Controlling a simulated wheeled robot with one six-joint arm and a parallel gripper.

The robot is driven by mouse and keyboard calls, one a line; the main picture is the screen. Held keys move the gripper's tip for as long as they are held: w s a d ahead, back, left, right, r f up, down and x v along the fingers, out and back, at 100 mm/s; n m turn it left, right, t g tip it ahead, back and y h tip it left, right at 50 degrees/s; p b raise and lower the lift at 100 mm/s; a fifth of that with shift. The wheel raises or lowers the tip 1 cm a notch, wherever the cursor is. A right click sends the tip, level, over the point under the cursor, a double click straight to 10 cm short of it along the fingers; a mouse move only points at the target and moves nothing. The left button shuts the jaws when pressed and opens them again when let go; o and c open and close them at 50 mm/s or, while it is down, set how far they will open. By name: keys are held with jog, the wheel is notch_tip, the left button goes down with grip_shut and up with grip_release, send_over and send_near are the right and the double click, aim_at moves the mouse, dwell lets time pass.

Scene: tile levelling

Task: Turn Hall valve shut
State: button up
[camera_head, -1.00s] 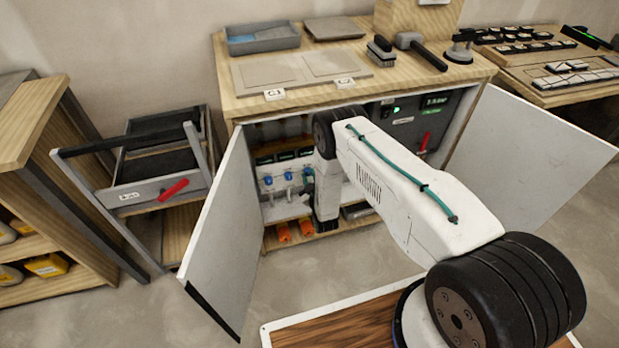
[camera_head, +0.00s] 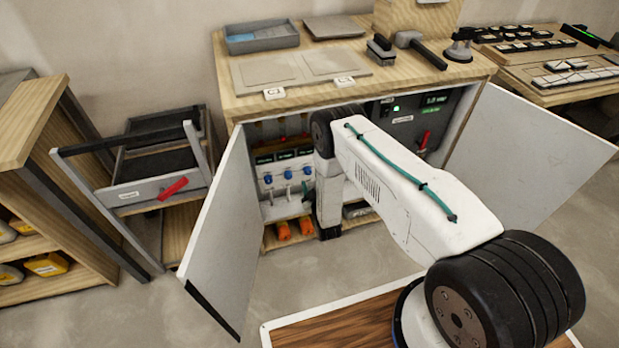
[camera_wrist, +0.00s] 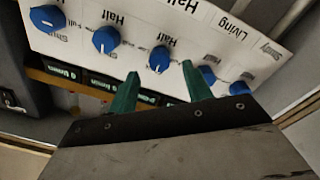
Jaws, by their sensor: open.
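The Hall valve is a blue knob (camera_wrist: 163,56) on a white labelled panel (camera_wrist: 140,15) in the wrist view. The "Hall" label shows above it, with a "Half" mark close over the knob. I cannot clearly read its setting. My gripper (camera_wrist: 160,69) is open, with its two teal fingertips apart on either side of the knob's lower edge. Whether they touch it cannot be told. In the head view, blue knobs (camera_head: 288,175) show inside the open cabinet, left of my wrist, which hides part of the panel.
Other blue knobs flank the Hall one, on the left (camera_wrist: 105,40) and right (camera_wrist: 207,76). The cabinet's open left door (camera_head: 220,235) and right door (camera_head: 535,165) frame my arm. Orange items (camera_head: 283,231) lie low in the cabinet. A black box (camera_wrist: 18,70) shows at left.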

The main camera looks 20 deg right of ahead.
jog(key=s, duration=0.4)
jog(key=shift+s, duration=0.2)
